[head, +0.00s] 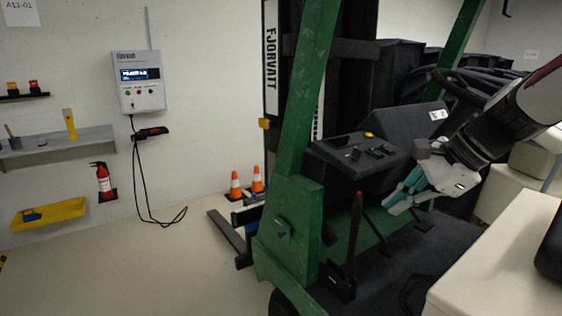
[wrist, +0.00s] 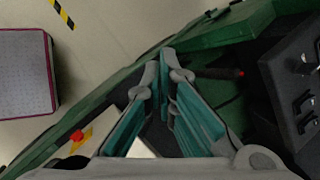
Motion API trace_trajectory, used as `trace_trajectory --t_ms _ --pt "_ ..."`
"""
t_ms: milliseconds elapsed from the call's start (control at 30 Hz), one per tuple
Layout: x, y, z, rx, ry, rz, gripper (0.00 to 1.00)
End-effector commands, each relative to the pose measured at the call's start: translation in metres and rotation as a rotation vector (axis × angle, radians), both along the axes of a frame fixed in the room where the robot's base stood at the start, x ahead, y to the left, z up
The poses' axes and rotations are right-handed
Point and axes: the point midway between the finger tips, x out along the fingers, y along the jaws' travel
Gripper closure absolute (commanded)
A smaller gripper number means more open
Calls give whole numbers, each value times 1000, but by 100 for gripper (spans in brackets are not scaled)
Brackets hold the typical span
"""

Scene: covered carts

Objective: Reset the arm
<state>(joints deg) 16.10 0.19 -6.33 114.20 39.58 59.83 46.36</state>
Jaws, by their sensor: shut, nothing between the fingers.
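My gripper (head: 390,205) hangs at the right of the head view, in front of the dark control console (head: 365,150) of a green forklift. Its fingers are teal and grey. In the wrist view my gripper (wrist: 164,58) has its fingertips together with nothing between them. The fingers point over the forklift's green frame (wrist: 215,38). A black lever with a red tip (head: 357,215) stands left of my gripper and apart from it in the head view.
The forklift's green post (head: 305,90) rises left of the console. A white surface (head: 500,265) stands at lower right. On the left wall are a charger box (head: 138,82), a shelf (head: 60,145) and a fire extinguisher (head: 103,181). The floor at lower left is clear.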

Motion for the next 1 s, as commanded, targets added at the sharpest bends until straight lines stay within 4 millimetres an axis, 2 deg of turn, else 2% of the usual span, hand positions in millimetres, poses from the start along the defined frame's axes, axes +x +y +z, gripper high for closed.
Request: trace_trajectory --t_ms 33,200,333,500,600,700,1000 --pt "-24 14 6 -70 -32 101 100" --pt "-96 39 8 -310 -126 441 100" --pt "-149 48 4 -495 -193 706 100" --pt "-206 47 -9 -727 -266 1030 100" --pt "-228 43 -16 -832 -292 1175 100" --pt "-242 38 -21 -904 -306 1275 100" --pt "-249 35 -24 -948 -312 1333 100"
